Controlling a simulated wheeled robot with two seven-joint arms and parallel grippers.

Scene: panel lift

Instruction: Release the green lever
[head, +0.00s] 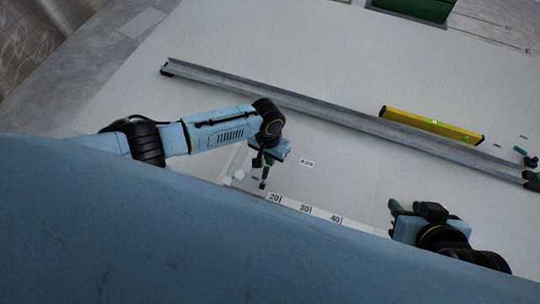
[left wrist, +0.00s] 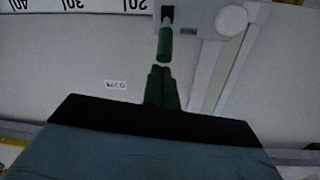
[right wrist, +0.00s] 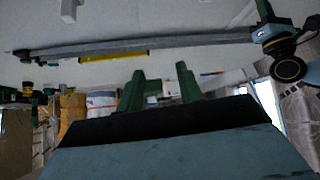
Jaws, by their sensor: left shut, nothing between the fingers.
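The green lever (left wrist: 165,44) hangs from a black mount on a pale clamp block in the left wrist view. It also shows small in the head view (head: 264,178). My left gripper (left wrist: 162,70) has its green fingers together and empty, pointing at the lever's free end, with a very small gap or light contact; I cannot tell which. In the head view the left gripper (head: 264,163) is partly hidden by its own wrist. My right gripper (right wrist: 160,76) is open and empty, its fingers apart; it shows at the right in the head view (head: 394,207).
A scale strip (head: 305,207) with numbers runs along the near side of the large pale panel (head: 330,180). A long metal rail (head: 300,103) lies across the panel, with a yellow level (head: 432,124) beside it. A round white disc (left wrist: 231,20) is beside the lever.

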